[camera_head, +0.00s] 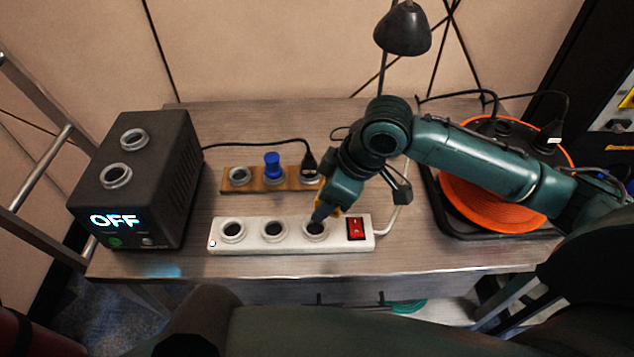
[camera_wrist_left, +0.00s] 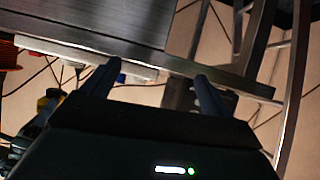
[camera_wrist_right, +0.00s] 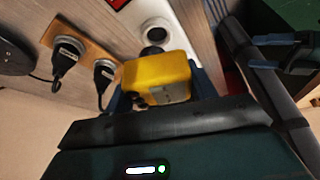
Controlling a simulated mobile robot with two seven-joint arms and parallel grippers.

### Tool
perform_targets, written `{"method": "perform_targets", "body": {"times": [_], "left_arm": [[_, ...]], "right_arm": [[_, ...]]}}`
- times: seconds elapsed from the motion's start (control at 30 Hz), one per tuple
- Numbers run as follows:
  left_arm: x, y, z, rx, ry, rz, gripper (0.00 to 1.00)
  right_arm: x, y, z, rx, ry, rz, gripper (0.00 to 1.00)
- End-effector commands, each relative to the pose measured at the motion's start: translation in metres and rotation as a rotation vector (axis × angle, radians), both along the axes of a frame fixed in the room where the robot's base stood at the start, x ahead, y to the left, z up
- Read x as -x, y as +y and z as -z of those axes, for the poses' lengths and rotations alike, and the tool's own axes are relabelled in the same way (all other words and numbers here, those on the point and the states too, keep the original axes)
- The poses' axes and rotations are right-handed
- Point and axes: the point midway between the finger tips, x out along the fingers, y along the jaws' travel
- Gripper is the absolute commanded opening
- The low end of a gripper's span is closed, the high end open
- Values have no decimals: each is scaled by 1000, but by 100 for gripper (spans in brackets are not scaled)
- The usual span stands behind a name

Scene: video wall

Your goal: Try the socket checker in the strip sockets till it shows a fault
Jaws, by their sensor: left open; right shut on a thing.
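The white socket strip (camera_head: 294,245) lies near the table's front edge, with three round sockets and a red switch (camera_head: 356,228). The left and middle sockets look empty. My right gripper (camera_head: 326,208) is shut on the yellow socket checker (camera_wrist_right: 158,80), just over the right socket (camera_head: 315,229). In the right wrist view the checker's dark round end points at a white-ringed socket (camera_wrist_right: 157,32); a gap seems to show, but I cannot tell contact for sure. No indicator reading on the checker is legible. My left gripper (camera_wrist_left: 152,85) is open and empty, off the table's edge.
A dark box (camera_head: 140,180) with two round sockets reads OFF at the left. A wooden strip (camera_head: 255,181) behind holds a blue plug (camera_head: 272,165) and black plugs. A lamp (camera_head: 403,30) and orange cable reel (camera_head: 497,195) stand at the right.

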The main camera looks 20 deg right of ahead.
Motion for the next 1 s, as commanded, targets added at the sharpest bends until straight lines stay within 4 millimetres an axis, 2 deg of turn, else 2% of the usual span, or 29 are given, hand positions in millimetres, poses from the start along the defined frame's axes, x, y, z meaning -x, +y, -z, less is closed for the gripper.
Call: {"method": "perform_targets", "body": {"times": [0.03, 0.13, 0.3, 0.57, 1.0], "left_arm": [[0, 2, -3, -9, 6, -1, 90], [1, 4, -4, -21, 10, -3, 99], [1, 5, -6, -29, 12, -2, 99], [0, 4, 5, -26, 13, 0, 99], [-5, -9, 27, 66, -26, 4, 99]], "right_arm": [[-4, 6, -4, -3, 0, -85, 24], [-8, 16, -4, -3, -1, -246, 24], [-11, 25, -2, 0, -3, -411, 24], [-12, 27, 7, 2, -3, -453, 24], [-12, 26, 48, 4, -4, -450, 24]]}}
